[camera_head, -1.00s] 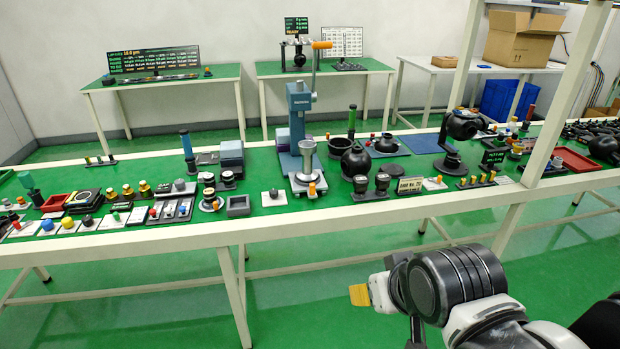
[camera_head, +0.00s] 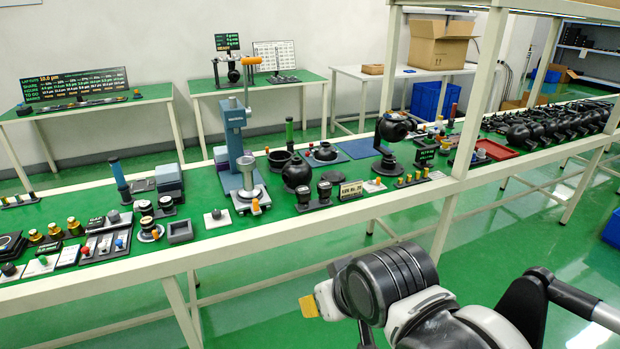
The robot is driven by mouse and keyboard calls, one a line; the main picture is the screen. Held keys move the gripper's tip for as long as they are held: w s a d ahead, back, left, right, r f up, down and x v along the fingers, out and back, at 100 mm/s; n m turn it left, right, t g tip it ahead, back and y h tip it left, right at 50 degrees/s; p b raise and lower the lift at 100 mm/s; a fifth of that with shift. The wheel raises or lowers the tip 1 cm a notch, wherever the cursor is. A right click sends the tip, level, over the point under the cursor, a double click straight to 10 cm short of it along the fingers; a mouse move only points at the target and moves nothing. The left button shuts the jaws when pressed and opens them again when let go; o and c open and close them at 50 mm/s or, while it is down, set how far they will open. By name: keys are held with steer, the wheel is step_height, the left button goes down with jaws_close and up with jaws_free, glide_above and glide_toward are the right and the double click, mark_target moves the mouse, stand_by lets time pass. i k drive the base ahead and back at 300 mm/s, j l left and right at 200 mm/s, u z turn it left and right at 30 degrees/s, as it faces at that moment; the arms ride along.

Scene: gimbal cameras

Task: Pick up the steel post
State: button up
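I cannot tell for sure which item is the steel post. A silver metal cylinder (camera_head: 247,174) stands upright on the base of the blue press (camera_head: 236,140), near the middle of the bench. A small grey knob (camera_head: 216,213) on a white plate is to its left. My gripper (camera_head: 309,306) is in front of the bench at lower centre, apart from everything on it. Only a yellow pad and a pale part of it show. Whether it is open or shut is hidden.
The long green bench (camera_head: 330,208) is crowded with small parts. A white upright (camera_head: 470,90) rises from its front edge on the right. Green floor (camera_head: 270,290) is clear in front.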

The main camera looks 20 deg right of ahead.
mark_target(248, 178)
steer(key=i+u, duration=0.2)
steer(key=i, duration=0.3)
steer(key=i+l+u, duration=0.15)
steer(key=i, duration=0.3)
steer(key=i+l+u, duration=0.2)
steer(key=i, duration=0.3)
